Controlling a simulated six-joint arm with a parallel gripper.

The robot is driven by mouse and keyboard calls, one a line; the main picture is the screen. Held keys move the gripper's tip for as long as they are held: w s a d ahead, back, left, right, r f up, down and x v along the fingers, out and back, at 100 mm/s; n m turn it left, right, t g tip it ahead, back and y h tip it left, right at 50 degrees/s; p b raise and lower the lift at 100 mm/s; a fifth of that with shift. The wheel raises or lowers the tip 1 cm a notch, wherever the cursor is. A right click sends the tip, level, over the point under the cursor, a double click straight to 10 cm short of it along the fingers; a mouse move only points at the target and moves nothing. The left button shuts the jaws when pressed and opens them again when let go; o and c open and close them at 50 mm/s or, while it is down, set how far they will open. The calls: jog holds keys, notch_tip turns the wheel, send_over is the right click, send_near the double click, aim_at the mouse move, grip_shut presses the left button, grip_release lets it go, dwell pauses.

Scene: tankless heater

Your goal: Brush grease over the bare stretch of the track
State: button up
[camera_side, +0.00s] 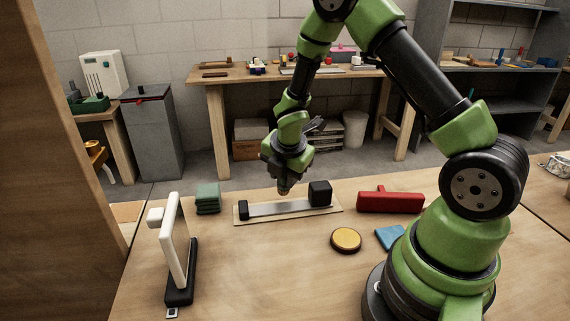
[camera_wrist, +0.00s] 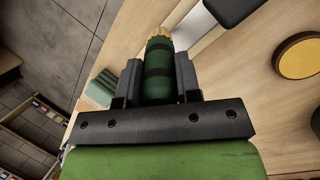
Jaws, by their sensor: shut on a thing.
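My gripper (camera_side: 285,172) is shut on a brush and points down over the far side of the track. The brush (camera_wrist: 158,75) has a dark green handle with black bands, held between the two fingers, and tan bristles (camera_wrist: 158,34). The track is a grey metal strip (camera_side: 272,208) on a light wooden board, with a small black block at its left end and a larger black block (camera_side: 320,193) near its right end. The bristle tip is close to the strip; I cannot tell whether it touches. No grease can be made out on the strip.
A round yellow-topped tin (camera_side: 346,239) and a blue cloth-like square (camera_side: 390,237) lie right of the track. A red tool-like block (camera_side: 390,202) is behind them. Green stacked pads (camera_side: 207,198) and a white upright frame (camera_side: 174,240) stand left. The front middle bench is clear.

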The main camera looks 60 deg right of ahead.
jog(key=shift+f, duration=0.8)
jog(key=shift+w+a, duration=0.15)
jog(key=shift+w, duration=0.05)
jog(key=shift+w+a+f, duration=0.25)
jog(key=shift+w+a, duration=0.85)
jog(key=shift+w, duration=0.05)
jog(key=shift+w+a, duration=2.4)
jog(key=shift+a, duration=0.05)
jog(key=shift+s+d, duration=3.65)
jog(key=shift+s+d+r, duration=0.1)
jog(key=shift+r, duration=3.95)
